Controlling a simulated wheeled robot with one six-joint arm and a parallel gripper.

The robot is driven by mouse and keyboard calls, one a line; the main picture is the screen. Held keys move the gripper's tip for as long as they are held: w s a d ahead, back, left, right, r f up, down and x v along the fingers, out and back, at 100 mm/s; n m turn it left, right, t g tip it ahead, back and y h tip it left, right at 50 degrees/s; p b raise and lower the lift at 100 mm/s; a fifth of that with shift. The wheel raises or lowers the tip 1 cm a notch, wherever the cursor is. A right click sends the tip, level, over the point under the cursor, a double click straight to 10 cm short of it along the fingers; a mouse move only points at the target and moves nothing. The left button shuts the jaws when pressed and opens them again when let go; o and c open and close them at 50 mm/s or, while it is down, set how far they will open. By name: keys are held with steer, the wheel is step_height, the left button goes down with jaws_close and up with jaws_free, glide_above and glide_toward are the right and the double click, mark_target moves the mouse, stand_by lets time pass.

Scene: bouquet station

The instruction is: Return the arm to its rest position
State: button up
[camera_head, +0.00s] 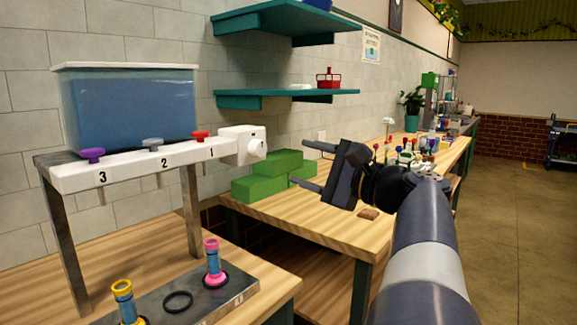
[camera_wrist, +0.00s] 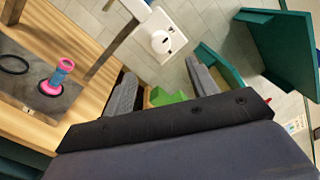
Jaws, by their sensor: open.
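My gripper (camera_head: 316,166) is raised in the middle of the head view, at the end of my arm. Its two fingers are spread apart with nothing between them. In front of and below it, green blocks (camera_head: 268,175) rest on the wooden table. In the wrist view, my gripper (camera_wrist: 160,76) shows the same open gap, with a green block (camera_wrist: 165,96) visible beyond it. A pink vase (camera_head: 213,262) stands in a dark tray (camera_head: 180,302) at the lower left, apart from the gripper; it also shows in the wrist view (camera_wrist: 58,76).
A water tank (camera_head: 130,108) sits on a white stand with taps numbered 1 to 3 at the left. A yellow and blue vase (camera_head: 125,300) stands near the front. Teal shelves (camera_head: 275,97) jut from the wall above the gripper. Several flowers stand farther back on the table.

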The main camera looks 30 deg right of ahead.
mark_target(262, 149)
steer(key=x, duration=1)
steer(key=shift+w+a, duration=0.15)
steer(key=shift+w, duration=0.2)
